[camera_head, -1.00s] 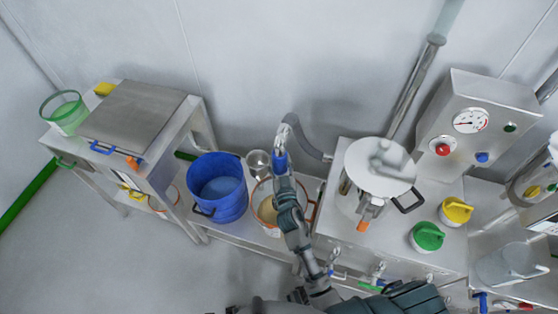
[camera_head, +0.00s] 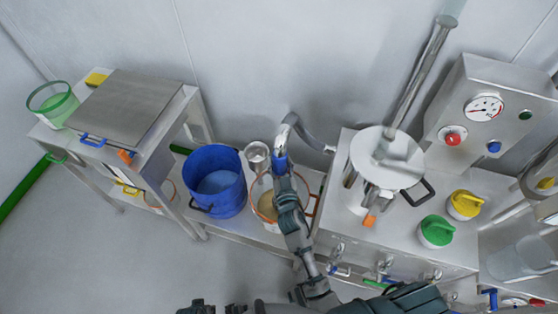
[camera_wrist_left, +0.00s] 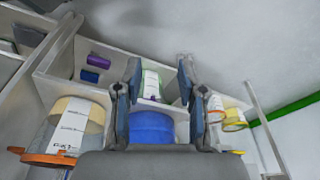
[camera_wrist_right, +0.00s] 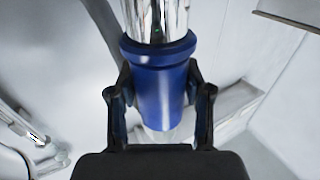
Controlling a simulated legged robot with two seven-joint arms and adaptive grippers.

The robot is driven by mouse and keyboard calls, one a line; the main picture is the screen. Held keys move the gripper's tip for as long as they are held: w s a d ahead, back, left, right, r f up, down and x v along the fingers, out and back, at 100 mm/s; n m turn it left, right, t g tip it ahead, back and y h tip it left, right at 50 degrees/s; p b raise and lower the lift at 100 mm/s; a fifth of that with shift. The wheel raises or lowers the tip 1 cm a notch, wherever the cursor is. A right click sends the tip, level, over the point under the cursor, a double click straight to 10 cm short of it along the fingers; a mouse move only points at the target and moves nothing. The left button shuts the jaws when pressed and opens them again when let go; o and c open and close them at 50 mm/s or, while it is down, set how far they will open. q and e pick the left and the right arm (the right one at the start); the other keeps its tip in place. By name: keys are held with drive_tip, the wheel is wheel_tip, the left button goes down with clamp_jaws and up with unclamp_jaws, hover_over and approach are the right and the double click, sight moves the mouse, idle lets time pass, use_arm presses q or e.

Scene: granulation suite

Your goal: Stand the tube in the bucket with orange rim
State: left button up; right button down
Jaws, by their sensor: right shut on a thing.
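The tube is a grey hose with a bright metal bend (camera_head: 287,128) and a blue collar (camera_head: 280,160). My right gripper (camera_head: 281,170) is shut on the blue collar, above the far part of the bucket with orange rim (camera_head: 254,206). The bucket is clear-walled with beige contents, and my right arm hides part of it. In the right wrist view the collar (camera_wrist_right: 160,85) is between both fingers; whether the tube's lower end is inside the bucket cannot be told. My left gripper (camera_wrist_left: 158,90) is open and empty in the left wrist view.
A blue bucket (camera_head: 217,182) stands left of the orange-rimmed one, with a metal cup (camera_head: 257,153) behind. A steel bench with a lidded vessel (camera_head: 387,160) is close on the right. A steel cabinet (camera_head: 130,110) stands at left.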

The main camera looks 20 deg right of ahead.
sight(281, 174)
drive_tip(key=shift+f+b, duration=0.55)
drive_tip(key=shift+f, duration=0.25)
use_arm(q)
wheel_tip(281, 174, up, 8)
drive_tip(key=w+t+b, duration=0.2)
drive_tip(key=b, duration=0.1)
use_arm(e)
wheel_tip(281, 174, down, 3)
drive_tip(key=shift+r, duration=0.1)
wheel_tip(281, 174, down, 2)
drive_tip(key=shift+f+b, duration=0.2)
drive_tip(key=shift+b, duration=0.5)
wheel_tip(281, 174, down, 2)
drive_tip(key=shift+f+b, duration=0.1)
drive_tip(key=shift+b, duration=0.85)
use_arm(q)
drive_tip(key=w+d+r+t+h, duration=0.1)
drive_tip(key=w+d+r+t, duration=0.1)
drive_tip(key=w, duration=0.4)
drive_tip(key=w+d+r+t+h, duration=0.1)
drive_tip(key=w+d+r+t, duration=0.2)
drive_tip(key=w+t, duration=0.3)
drive_tip(key=shift+w+d+r+t+h, duration=0.2)
drive_tip(key=shift+w+r+t+h, duration=0.1)
drive_tip(key=shift+r+t+h, duration=0.1)
use_arm(e)
drive_tip(key=shift+f, duration=0.15)
drive_tip(key=shift+c, duration=2)
unclamp_jaws()
